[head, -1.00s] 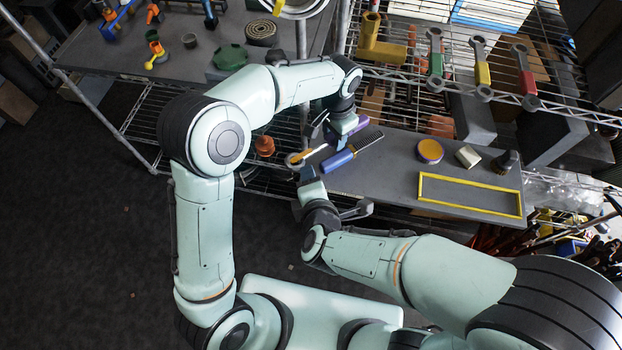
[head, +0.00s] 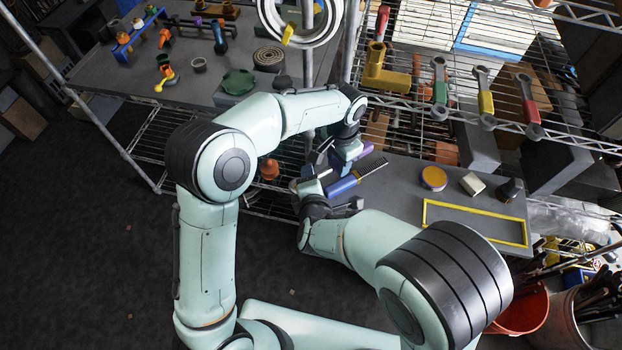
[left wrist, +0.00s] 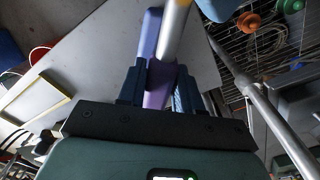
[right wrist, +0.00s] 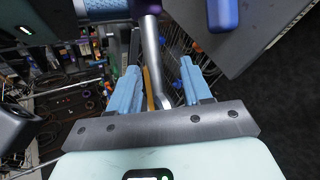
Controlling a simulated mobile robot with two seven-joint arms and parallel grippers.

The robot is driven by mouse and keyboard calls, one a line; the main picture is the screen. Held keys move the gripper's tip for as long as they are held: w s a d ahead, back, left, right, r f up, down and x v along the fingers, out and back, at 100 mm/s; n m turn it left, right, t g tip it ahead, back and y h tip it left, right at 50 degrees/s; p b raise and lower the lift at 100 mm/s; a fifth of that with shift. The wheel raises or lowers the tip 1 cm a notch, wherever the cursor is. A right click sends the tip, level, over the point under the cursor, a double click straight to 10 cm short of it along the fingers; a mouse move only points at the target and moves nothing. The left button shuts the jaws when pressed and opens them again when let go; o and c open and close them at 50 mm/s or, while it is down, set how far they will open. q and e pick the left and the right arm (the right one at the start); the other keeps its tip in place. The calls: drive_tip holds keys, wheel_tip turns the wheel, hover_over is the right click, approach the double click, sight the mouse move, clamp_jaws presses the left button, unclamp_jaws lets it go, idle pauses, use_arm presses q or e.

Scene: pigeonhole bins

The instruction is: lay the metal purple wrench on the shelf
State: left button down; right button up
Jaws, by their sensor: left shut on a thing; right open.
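The purple wrench has a purple handle (head: 364,150) and a metal shaft. My left gripper (head: 337,160) is shut on the purple part, which shows between its fingers in the left wrist view (left wrist: 157,92). My right gripper (head: 313,183) is close beside it, open. In the right wrist view the wrench's metal shaft (right wrist: 152,55) runs between the open right fingers (right wrist: 158,72). The wrench's far end is mostly hidden by my grippers in the head view. A wire shelf (head: 455,105) at upper right bears wrenches with green, yellow and red grips.
Below the grippers is a grey bench (head: 400,190) with a blue-handled file (head: 343,187), a yellow round tin (head: 433,178), a pale block (head: 472,184) and a yellow frame (head: 475,222). A grey shelf (head: 110,75) with several tools stands at left. A red bucket (head: 522,308) is lower right.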

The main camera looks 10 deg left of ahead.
drive_tip(key=shift+w+a+f, duration=0.1)
drive_tip(key=shift+w+f, duration=0.15)
drive_tip(key=shift+w, duration=0.05)
clamp_jaws()
use_arm(q)
drive_tip(key=c, duration=0.7)
unclamp_jaws()
